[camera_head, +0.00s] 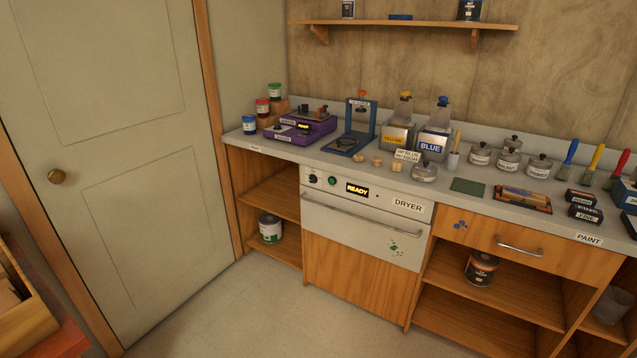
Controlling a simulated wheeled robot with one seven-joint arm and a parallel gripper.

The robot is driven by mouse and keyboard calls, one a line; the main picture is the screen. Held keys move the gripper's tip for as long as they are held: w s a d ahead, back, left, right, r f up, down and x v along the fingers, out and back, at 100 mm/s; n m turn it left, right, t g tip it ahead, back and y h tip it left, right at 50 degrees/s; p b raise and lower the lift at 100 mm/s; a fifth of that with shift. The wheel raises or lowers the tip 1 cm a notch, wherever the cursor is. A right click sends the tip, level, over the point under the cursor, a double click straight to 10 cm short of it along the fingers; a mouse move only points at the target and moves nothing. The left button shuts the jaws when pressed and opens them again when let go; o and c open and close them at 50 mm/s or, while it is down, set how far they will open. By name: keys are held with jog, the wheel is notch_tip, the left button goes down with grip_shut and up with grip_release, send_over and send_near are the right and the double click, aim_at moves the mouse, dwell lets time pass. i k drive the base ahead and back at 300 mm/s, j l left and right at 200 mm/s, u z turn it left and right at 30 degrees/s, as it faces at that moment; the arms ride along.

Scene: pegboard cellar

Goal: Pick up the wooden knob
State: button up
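Three small pale wooden pieces that look like knobs sit on the counter above the dryer front. The left wooden knob (358,157) looks rounded, the middle wooden knob (377,161) is similar, and the right piece (397,167) looks more blocky. They stand apart from each other, in front of the blue press stand and the yellow and blue dispensers. At this size I cannot tell their exact shapes. My gripper is not in view.
The counter (330,159) carries a purple device (302,127), a blue stand (357,130), a glass jar (424,172), lidded jars, brushes and boxes. Below are the dryer (360,215) with its handle bar and open shelves. The floor (255,310) in front is clear. A closed door (120,150) is left.

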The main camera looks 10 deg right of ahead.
aim_at(377, 161)
jog(key=i+j+z, duration=0.15)
jog(key=i, duration=0.35)
jog(key=i+j+z, duration=0.2)
jog(key=i, duration=0.3)
jog(key=l, duration=0.1)
